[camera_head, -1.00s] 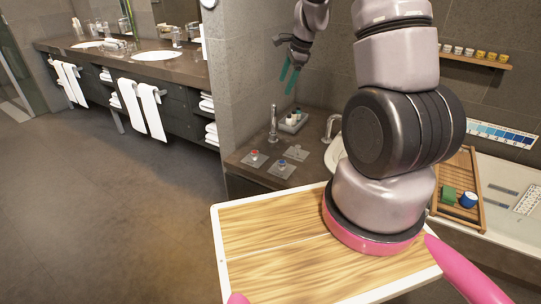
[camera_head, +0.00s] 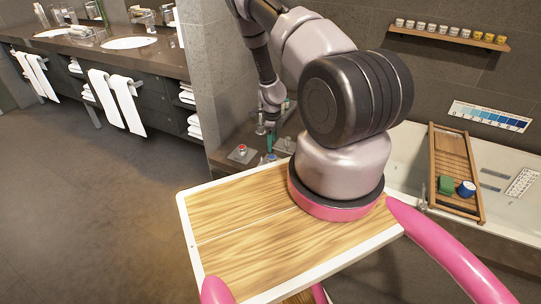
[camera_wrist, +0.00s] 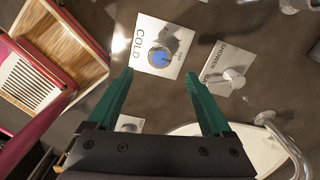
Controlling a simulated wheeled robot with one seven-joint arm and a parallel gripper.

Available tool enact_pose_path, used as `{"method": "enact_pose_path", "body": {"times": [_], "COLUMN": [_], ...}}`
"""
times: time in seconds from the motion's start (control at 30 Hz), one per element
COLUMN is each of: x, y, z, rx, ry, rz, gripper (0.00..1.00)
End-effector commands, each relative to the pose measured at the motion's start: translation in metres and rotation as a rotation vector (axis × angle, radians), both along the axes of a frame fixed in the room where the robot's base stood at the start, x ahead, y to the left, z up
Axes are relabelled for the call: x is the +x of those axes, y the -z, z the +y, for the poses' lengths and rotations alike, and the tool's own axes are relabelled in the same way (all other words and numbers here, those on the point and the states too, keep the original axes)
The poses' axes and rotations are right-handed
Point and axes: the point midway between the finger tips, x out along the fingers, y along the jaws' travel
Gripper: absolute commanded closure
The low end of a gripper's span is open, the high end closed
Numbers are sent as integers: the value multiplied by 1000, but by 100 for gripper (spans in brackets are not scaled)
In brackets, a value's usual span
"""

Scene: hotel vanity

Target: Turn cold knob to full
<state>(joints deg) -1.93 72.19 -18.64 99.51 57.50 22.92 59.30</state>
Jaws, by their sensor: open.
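The cold knob (camera_wrist: 159,54) is a metal knob with a blue cap on a white plate marked COLD. In the wrist view it lies just beyond my open green fingers (camera_wrist: 165,88), roughly midway between their tips. I cannot tell whether either finger touches it. In the head view my gripper (camera_head: 270,142) points down at the dark counter, and the blue-capped cold knob (camera_head: 271,157) shows small beside a fingertip, partly hidden by the gripper.
A red-capped knob (camera_head: 242,150) stands left of the cold knob. A shower selector knob (camera_wrist: 230,79) on its own plate is to the right in the wrist view. A curved metal spout (camera_wrist: 285,140) and white basin edge (camera_wrist: 215,130) lie close below it.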

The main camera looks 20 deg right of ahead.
Motion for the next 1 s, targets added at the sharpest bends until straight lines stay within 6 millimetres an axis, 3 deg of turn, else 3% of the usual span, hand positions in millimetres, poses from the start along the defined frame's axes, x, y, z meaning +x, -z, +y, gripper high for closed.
{"method": "enact_pose_path", "body": {"times": [0.2, 0.4, 0.83, 1.0], "x": [-1, 0, 0, 0], "y": [45, 72, 81, 81], "z": [0, 0, 0, 0], "rx": [1, 1, 1, 1], "ry": [-2, 0, -1, -1], "rz": [2, 0, -1, -1], "gripper": [16, 16, 16, 81]}}
